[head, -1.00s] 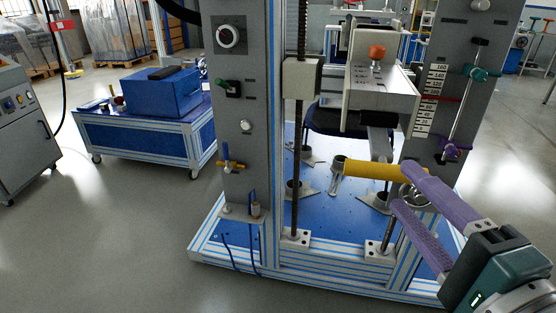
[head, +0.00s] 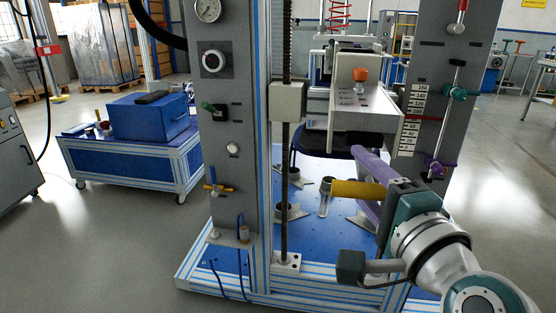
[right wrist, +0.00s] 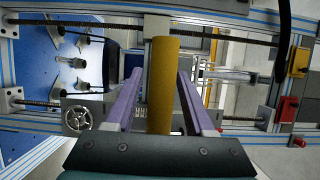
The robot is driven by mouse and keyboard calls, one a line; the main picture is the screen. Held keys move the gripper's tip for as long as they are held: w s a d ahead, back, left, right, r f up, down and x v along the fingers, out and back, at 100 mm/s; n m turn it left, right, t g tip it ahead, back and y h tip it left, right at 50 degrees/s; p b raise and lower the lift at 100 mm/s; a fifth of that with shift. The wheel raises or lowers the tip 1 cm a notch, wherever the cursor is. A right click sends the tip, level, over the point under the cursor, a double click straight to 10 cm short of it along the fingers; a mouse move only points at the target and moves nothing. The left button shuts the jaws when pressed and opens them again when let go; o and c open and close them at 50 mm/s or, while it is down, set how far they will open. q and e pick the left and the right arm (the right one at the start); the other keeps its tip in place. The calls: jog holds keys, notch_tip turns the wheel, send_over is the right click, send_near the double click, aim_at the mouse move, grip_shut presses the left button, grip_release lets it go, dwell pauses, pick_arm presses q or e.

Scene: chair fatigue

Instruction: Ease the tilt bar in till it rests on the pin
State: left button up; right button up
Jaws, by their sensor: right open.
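The tilt bar looks to be the yellow cylinder (head: 350,189), which sticks out level at the front of the test rig. In the right wrist view the yellow bar (right wrist: 163,85) runs lengthwise between my fingers. My right gripper (head: 364,182) is open, one purple finger on each side of the bar. In the wrist view the gripper (right wrist: 161,74) shows a gap between the bar and each finger. The bar's near end is hidden by the gripper in the head view. I cannot make out the pin. My left gripper is not in view.
A grey column (head: 232,120) with knobs and a threaded spindle (head: 286,190) stand left of the bar. A grey press block (head: 365,110) hangs above it. A second column (head: 440,90) stands at right. A blue cart (head: 135,160) is at left. The floor between is clear.

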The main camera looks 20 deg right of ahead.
grip_shut()
dwell(0.3)
dwell(1.1)
